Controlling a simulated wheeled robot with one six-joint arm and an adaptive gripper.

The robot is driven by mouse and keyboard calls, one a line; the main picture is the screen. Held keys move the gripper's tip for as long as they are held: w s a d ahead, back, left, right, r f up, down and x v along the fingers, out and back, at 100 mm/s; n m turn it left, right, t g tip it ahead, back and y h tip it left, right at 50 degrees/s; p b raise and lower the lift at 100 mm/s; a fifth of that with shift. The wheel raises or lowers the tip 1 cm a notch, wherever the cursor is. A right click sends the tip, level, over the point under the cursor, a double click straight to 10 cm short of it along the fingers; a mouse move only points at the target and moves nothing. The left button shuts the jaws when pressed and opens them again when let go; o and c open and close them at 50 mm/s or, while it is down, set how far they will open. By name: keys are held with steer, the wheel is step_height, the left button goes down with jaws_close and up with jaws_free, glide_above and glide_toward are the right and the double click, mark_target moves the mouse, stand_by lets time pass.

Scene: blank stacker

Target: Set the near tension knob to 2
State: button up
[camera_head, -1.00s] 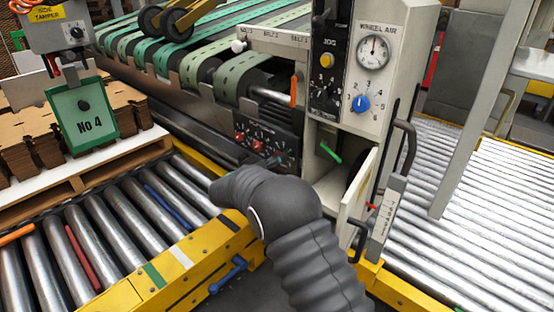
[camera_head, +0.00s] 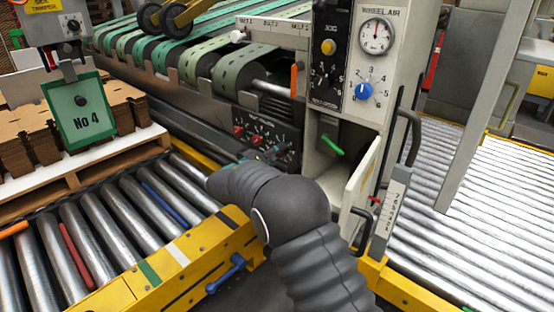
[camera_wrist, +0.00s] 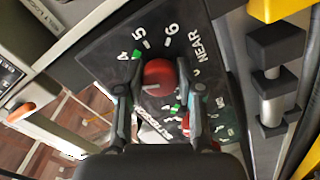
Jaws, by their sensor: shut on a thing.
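The tension panel (camera_head: 268,136) is a dark plate below the green belts, with red knobs and white numerals. In the wrist view the red near knob (camera_wrist: 159,77) sits beside the word NEAR. The numerals 4, 5 and 6 show above it, with a green mark close to the 4. A pale pointer line on the knob faces left in the picture, below the 4. My gripper (camera_wrist: 160,92) is shut on this knob, one finger on each side. Another red knob (camera_wrist: 187,123) is partly hidden by the right finger. In the head view my arm hides part of the panel.
A grey control column (camera_head: 366,60) with a blue knob (camera_head: 364,91) and a gauge stands right of the panel. Its small door (camera_head: 361,190) is open. A yellow-framed roller conveyor (camera_head: 190,262) lies in front. In the wrist view a dark bracket (camera_wrist: 275,50) is at right.

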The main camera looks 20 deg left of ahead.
steer(key=n+b, duration=0.1)
steer(key=n, duration=0.5)
steer(key=shift+r, duration=0.1)
steer(key=n+p, duration=0.1)
steer(key=n, duration=0.5)
steer(key=shift+n+p, duration=0.4)
steer(key=o, duration=1.2)
steer(key=shift+c, duration=0.2)
